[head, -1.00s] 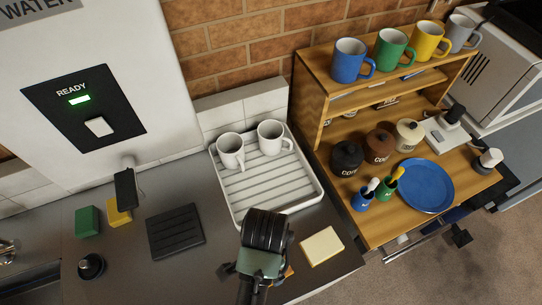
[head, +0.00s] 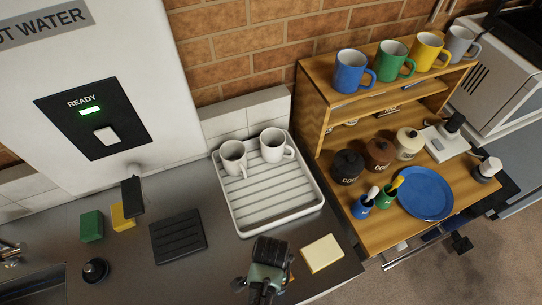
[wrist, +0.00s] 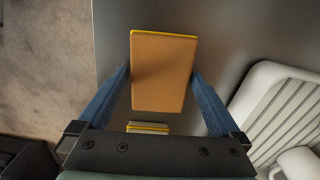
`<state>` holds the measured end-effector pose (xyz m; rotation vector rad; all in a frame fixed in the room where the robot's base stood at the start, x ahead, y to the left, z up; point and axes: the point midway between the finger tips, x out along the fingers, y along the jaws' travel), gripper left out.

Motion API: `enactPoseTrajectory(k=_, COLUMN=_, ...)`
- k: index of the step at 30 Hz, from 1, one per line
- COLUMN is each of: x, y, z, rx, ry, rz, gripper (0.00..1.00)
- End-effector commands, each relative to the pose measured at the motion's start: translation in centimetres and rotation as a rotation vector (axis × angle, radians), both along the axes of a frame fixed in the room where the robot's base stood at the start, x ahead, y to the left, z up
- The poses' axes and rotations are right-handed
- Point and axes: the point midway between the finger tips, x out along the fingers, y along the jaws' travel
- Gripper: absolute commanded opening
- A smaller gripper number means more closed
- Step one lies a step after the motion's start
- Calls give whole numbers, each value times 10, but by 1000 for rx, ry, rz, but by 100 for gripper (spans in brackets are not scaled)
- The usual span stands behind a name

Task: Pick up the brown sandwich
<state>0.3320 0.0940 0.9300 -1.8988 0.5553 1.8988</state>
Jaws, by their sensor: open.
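The brown sandwich (wrist: 163,72) shows in the wrist view as a flat brown slab with a thin yellow edge, lying on the grey counter. My gripper (wrist: 160,76) is open, with one blue finger at each side of the sandwich and narrow gaps seen between. How far the fingertips reach down beside it is hard to tell. In the head view only a small orange-brown bit of the sandwich (head: 291,276) shows beside my wrist, which hides the rest and the fingertips.
A pale sandwich (head: 322,253) lies close by, partly hidden in the wrist view (wrist: 148,128). A white drying rack (head: 262,222) with two mugs stands behind. A dark ridged mat (head: 178,237) lies left. The wooden shelf (head: 385,236) is right, past the counter edge.

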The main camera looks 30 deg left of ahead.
Motion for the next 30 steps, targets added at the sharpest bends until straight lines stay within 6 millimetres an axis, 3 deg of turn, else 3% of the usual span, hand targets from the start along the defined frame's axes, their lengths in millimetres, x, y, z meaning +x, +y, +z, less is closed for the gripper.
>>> enactPoseTrajectory(k=6, x=0, y=0, z=0, rx=1, ry=-1, rz=0, gripper=100)
enactPoseTrajectory(k=12, x=0, y=0, z=0, rx=0, ry=0, rz=0, gripper=64)
enactPoseTrajectory(k=14, x=0, y=0, z=0, rx=1, ry=-1, rz=0, gripper=56)
enactPoseTrajectory(k=23, x=0, y=0, z=2, rx=1, ry=-1, rz=0, gripper=56)
enactPoseTrajectory(k=30, x=0, y=1, z=23, rx=1, ry=-3, rz=0, gripper=56)
